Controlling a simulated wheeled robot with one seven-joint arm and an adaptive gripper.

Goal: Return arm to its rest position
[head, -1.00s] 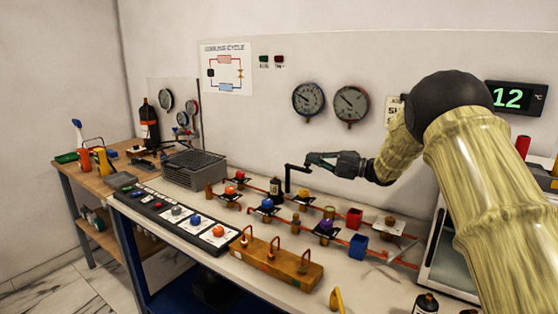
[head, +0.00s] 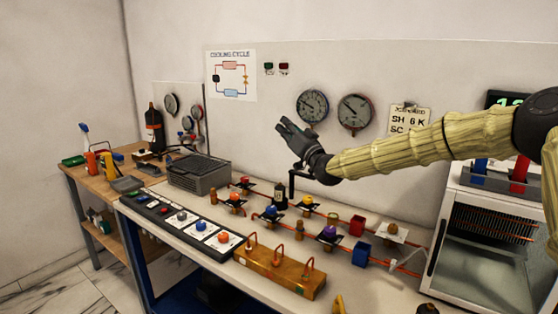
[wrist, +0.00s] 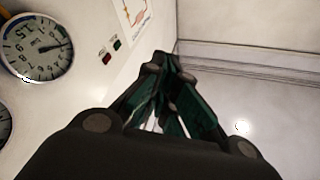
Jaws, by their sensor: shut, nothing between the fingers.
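My gripper (head: 284,126) is raised above the bench, in front of the back wall and just left of the two round gauges. In the head view its fingers point up and to the left. In the wrist view my gripper (wrist: 172,62) has its dark green fingers drawn together with nothing between them. My arm comes in from the right, in its yellowish sleeve, nearly level. A black crank handle (head: 292,186) stands on the bench just below my gripper, partly hidden by the wrist; they look apart.
The bench holds red pipes with coloured valve knobs (head: 271,211), a wooden block with copper hooks (head: 279,273), a button panel (head: 180,217) and a grey ribbed box (head: 198,174). A glass-fronted cabinet (head: 487,255) stands at right. The left gauge (head: 312,105) is close to my gripper.

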